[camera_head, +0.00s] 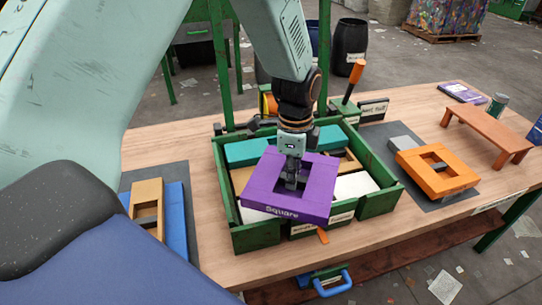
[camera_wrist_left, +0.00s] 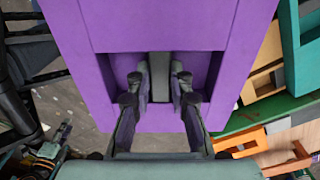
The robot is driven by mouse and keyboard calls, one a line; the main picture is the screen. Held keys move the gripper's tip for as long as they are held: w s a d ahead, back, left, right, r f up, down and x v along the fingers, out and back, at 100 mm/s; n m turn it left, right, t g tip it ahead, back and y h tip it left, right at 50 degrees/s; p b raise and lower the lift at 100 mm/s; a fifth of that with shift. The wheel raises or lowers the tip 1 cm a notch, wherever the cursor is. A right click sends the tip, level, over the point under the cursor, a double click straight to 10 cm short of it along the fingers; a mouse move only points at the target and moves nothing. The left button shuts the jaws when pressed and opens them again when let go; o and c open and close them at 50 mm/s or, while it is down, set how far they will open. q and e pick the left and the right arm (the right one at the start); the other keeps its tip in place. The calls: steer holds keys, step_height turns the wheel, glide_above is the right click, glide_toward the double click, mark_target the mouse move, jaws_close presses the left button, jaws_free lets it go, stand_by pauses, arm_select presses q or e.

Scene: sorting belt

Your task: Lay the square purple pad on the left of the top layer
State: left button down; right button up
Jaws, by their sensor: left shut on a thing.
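The square purple pad (camera_head: 262,183) has a central opening and the word "Square" on its front edge. My left gripper (camera_head: 291,178) reaches down into the opening and is shut on the pad's middle bar. In the left wrist view the pad (camera_wrist_left: 140,28) fills the upper middle, with both fingers (camera_wrist_left: 160,82) closed on the bar. The pad is over the front middle of the green crate (camera_head: 223,190), hiding part of its contents. Whether it touches the pieces below I cannot tell. My right gripper is not in view.
In the crate lie teal pieces (camera_head: 247,151) at the back, tan pieces (camera_head: 241,178) and white ones (camera_head: 352,186). A tan piece (camera_head: 147,197) and a blue one lie left; an orange frame (camera_head: 433,182) lies right.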

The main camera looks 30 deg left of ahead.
mark_target(283, 167)
arm_select(q)
steer(key=a+m, duration=0.1)
steer(key=m, duration=0.1)
steer(key=w+a+m+p, duration=0.1)
steer(key=a+m, duration=0.1)
steer(key=m, duration=0.1)
steer(key=shift+w+a+f+m+p, duration=0.15)
steer(key=shift+a+f+m+p, duration=0.15)
steer(key=shift+p, duration=0.1)
steer(key=a+m, duration=0.1)
steer(key=a+m+p, duration=0.1)
steer(key=m, duration=0.1)
steer(key=w+a+f+m, duration=0.1)
steer(key=a+m, duration=0.1)
steer(key=shift+f+p, duration=0.1)
steer(key=shift+p, duration=0.25)
steer(key=shift+f+b, duration=0.65)
steer(key=shift+b, duration=0.05)
steer(key=shift+r+p, duration=0.15)
steer(key=shift+p, duration=0.15)
steer(key=shift+w, duration=0.1)
steer(key=shift+a, duration=0.1)
step_height(283, 167, down, 4)
steer(key=shift+f+b, duration=0.1)
steer(key=shift+b, duration=0.95)
